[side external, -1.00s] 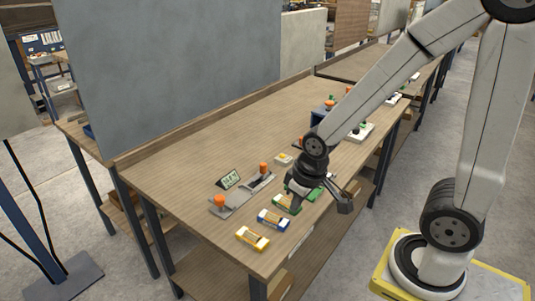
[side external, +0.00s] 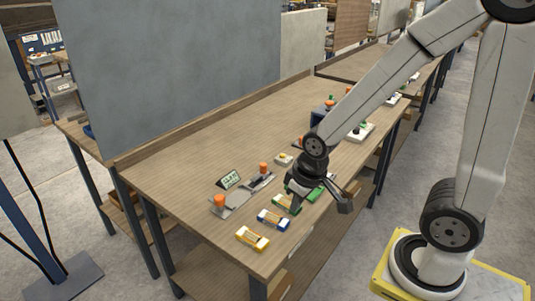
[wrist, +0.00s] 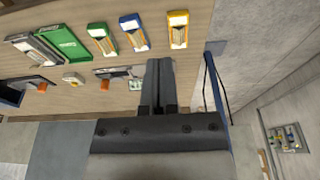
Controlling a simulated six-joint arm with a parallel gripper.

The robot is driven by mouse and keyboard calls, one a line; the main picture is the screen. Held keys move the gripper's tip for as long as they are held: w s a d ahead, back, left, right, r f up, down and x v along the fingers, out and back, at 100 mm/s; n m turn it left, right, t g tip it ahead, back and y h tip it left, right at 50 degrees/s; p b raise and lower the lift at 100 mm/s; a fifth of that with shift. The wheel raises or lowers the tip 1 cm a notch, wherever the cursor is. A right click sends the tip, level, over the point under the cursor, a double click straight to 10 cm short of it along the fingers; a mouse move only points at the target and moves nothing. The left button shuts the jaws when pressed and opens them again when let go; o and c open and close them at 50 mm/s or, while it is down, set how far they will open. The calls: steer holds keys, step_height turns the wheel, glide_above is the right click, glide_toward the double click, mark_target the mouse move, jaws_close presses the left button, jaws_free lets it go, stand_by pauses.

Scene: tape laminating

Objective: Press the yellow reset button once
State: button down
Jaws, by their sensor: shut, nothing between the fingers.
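The yellow reset button sits on a small white box (side external: 284,159) on the wooden bench, behind and to the left of my gripper in the side view. The small pale box with the button (wrist: 72,79) also shows in the wrist view, left of my fingers. My gripper (side external: 291,194) is over the front part of the bench, near the green-framed item, apart from the button. In the wrist view its fingers (wrist: 158,65) are together with nothing between them.
Yellow (side external: 252,239), blue (side external: 273,219) and green (side external: 286,204) framed items line the bench's front edge. A grey fixture with orange knobs (side external: 219,202) and a small display (side external: 229,179) stand left of my gripper. The bench's back middle is clear.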

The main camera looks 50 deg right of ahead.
steer(key=n+t+h, duration=0.3)
steer(key=n+t, duration=0.2)
steer(key=t, duration=0.1)
glide_above(284, 156)
step_height(284, 156, down, 2)
steer(key=f, duration=0.1)
steer(key=shift+d+r, duration=0.1)
steer(key=shift+r, duration=0.15)
steer(key=shift+f, duration=0.15)
steer(key=shift+f, duration=4.25)
